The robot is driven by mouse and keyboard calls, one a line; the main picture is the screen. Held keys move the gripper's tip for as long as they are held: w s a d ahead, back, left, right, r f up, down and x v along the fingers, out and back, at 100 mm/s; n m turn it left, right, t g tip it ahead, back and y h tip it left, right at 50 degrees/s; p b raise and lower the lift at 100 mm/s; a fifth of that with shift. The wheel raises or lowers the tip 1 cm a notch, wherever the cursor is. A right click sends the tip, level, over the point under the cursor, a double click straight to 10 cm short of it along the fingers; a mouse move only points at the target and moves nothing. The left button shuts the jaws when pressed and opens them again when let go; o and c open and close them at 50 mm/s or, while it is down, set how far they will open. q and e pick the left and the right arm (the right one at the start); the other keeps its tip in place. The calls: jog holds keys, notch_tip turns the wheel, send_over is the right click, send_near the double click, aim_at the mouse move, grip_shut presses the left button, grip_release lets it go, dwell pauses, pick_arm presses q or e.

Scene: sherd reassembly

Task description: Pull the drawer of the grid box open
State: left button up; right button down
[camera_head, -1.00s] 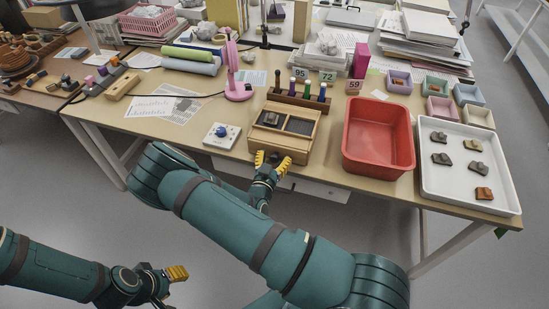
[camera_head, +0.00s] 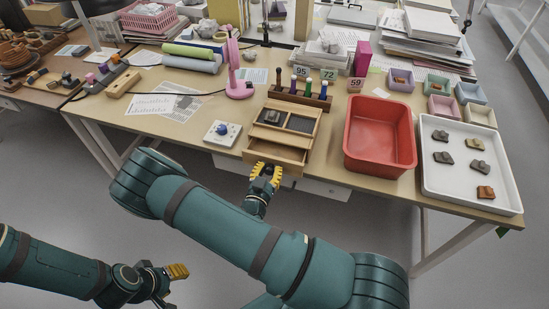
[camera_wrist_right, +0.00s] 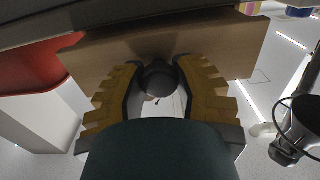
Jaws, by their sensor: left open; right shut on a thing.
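The grid box (camera_head: 294,120) is a wooden box near the table's front edge, with dark compartments on top. Its drawer (camera_head: 276,153) stands partly out at the front, with its inside showing. My right gripper (camera_head: 266,171) is at the drawer front, its yellow fingers shut on the drawer's knob. In the right wrist view the dark round knob (camera_wrist_right: 158,80) sits between the fingertips, against the wooden drawer front (camera_wrist_right: 213,50). My left gripper (camera_head: 176,272) is open and empty, low at the left, away from the table.
A red bin (camera_head: 379,160) stands right of the grid box, and a white tray (camera_head: 495,204) with several sherds lies beyond it. A white device with a blue knob (camera_head: 222,132) sits to the left. The floor in front of the table is clear.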

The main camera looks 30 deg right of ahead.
jog(key=v, duration=0.6)
jog(key=c, duration=0.6)
grip_release()
jog(key=shift+c, duration=0.2)
jog(key=shift+s+a, duration=0.1)
jog(key=v, duration=1.2)
